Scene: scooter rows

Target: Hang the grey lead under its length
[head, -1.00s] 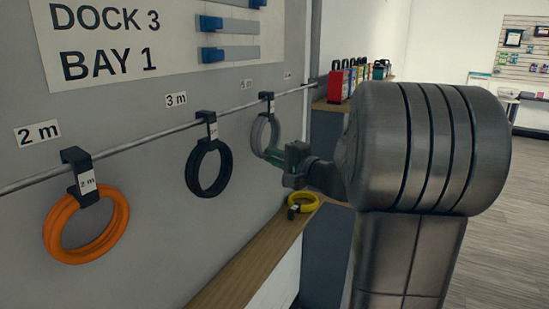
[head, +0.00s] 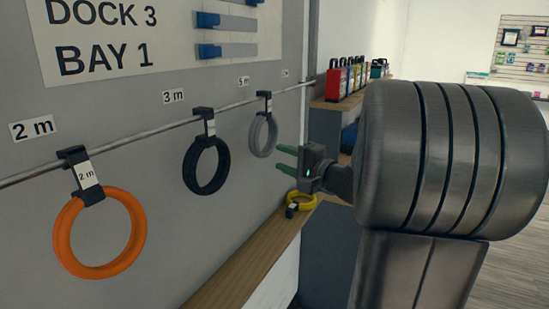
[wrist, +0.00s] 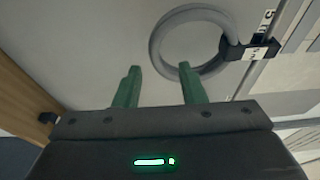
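The grey lead (head: 263,136) is a coiled ring hanging by its black hook (head: 264,102) on the wall rail, under the 5 m label (head: 243,82). It also shows in the wrist view (wrist: 157,40), where its black hook (wrist: 250,48) sits on the rail at the right. My gripper (head: 285,159) is just right of the grey coil, with green fingers apart and nothing between them. In the wrist view the open fingers (wrist: 159,85) point toward the wall; the right finger overlaps the coil's lower edge in the picture.
A black coil (head: 207,166) hangs under 3 m (head: 174,96) and an orange coil (head: 100,233) under 2 m (head: 34,129). A yellow coil (head: 300,201) lies on the wooden ledge (head: 238,258) below. Coloured boxes (head: 350,76) stand on a farther shelf.

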